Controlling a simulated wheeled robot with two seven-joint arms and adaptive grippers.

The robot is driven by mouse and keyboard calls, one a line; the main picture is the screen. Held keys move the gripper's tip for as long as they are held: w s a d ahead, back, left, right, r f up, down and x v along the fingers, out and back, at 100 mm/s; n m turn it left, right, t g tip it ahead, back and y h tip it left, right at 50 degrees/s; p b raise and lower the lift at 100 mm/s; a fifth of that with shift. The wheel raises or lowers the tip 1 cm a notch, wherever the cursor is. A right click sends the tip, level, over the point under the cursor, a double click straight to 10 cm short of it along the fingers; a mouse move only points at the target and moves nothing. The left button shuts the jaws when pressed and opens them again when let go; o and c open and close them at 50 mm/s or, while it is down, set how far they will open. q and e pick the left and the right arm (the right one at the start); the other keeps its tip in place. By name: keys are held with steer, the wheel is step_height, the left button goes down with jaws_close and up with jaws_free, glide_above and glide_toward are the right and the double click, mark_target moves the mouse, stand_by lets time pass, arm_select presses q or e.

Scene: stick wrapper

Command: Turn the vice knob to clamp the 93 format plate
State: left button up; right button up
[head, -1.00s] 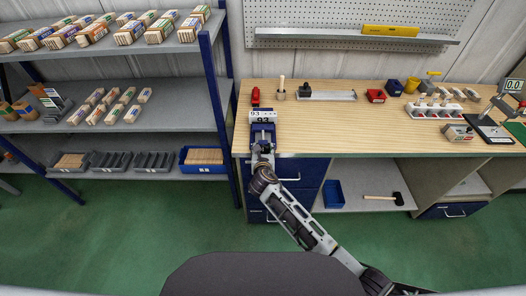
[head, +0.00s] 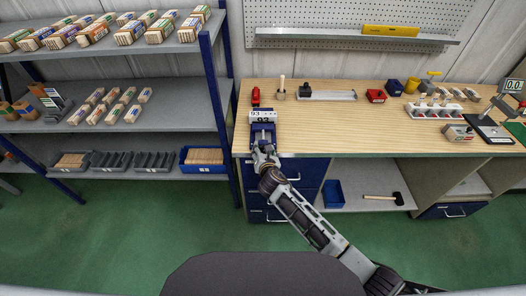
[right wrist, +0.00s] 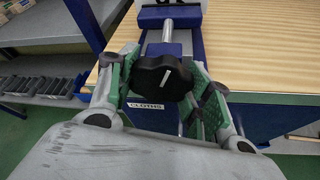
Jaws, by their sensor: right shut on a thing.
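The blue vice (head: 262,133) stands at the left end of the workbench, at its front edge. The format plate (head: 263,114), a white plate marked 93, sits upright at the vice's jaws. Whether the jaws touch it cannot be told. The black vice knob (right wrist: 162,77), with a white line on it, shows in the right wrist view at the end of a metal screw (right wrist: 168,32). My right gripper (head: 262,148) is at the front of the vice; in the right wrist view its green-padded fingers (right wrist: 160,90) are shut on the knob from both sides. My left gripper is not in view.
The wooden workbench (head: 345,135) has free room right of the vice. A red object (head: 255,96) stands behind the vice. A grey shelf rack (head: 170,105) stands close on the left. Blue drawers (head: 300,175) are below the bench top.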

stand_by(0.3)
steer(key=o, duration=1)
steer(key=shift+o, duration=0.2)
steer(key=shift+s, duration=0.2)
steer(key=v, duration=1.1)
steer(key=shift+s+r, duration=0.15)
steer(key=shift+s, duration=0.2)
steer(key=shift+d, duration=0.1)
